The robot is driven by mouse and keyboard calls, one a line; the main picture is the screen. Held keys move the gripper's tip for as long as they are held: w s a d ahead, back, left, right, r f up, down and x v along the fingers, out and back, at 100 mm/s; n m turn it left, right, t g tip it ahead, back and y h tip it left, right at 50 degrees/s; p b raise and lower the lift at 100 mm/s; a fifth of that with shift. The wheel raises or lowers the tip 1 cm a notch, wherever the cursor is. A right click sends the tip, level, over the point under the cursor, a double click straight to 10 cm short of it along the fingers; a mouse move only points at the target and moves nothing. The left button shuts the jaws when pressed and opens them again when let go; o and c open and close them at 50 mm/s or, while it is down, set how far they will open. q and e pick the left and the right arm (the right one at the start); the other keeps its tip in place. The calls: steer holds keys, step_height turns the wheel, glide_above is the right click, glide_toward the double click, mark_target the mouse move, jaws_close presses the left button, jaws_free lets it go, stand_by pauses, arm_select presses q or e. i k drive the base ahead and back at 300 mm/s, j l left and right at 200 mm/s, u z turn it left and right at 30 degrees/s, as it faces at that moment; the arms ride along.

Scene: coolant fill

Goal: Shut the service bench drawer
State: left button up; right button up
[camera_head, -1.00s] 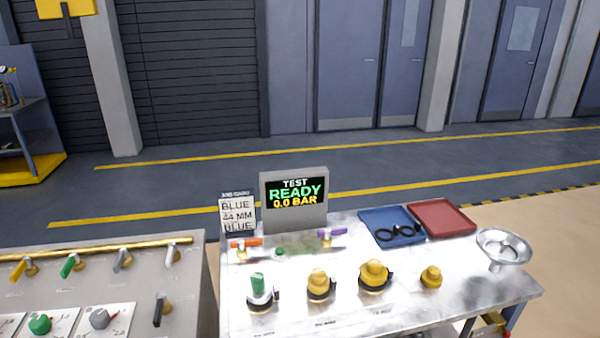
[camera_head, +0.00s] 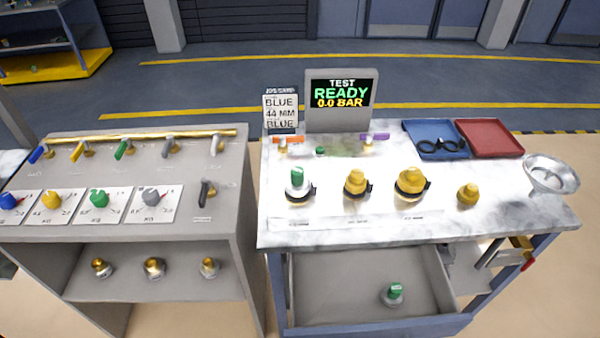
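The service bench (camera_head: 450,228) stands right of centre with a pale, worn top and a blue frame. Below its top, the drawer (camera_head: 335,285) is pulled out toward me, and its grey inside shows. A green-topped fitting (camera_head: 394,293) stands in the drawer at its right part. The blue drawer front (camera_head: 400,327) runs along the bottom of the view, partly cut off by the edge. Neither of my grippers is in view.
A test screen (camera_head: 340,100) reads READY, 0.0 BAR. Yellow-capped fittings (camera_head: 411,184), a blue tray (camera_head: 433,140), a red tray (camera_head: 489,138) and a metal bowl (camera_head: 551,175) stand on the bench. A grey valve cabinet (camera_head: 150,231) is at left, with a narrow gap between.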

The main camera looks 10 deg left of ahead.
mark_target(336, 294)
steer(key=z, duration=0.65)
steer(key=k+l, duration=0.65)
steer(key=l, duration=0.15)
steer(key=k+l+u, duration=0.1)
steer(key=k+l, duration=0.55)
steer(key=l, duration=0.15)
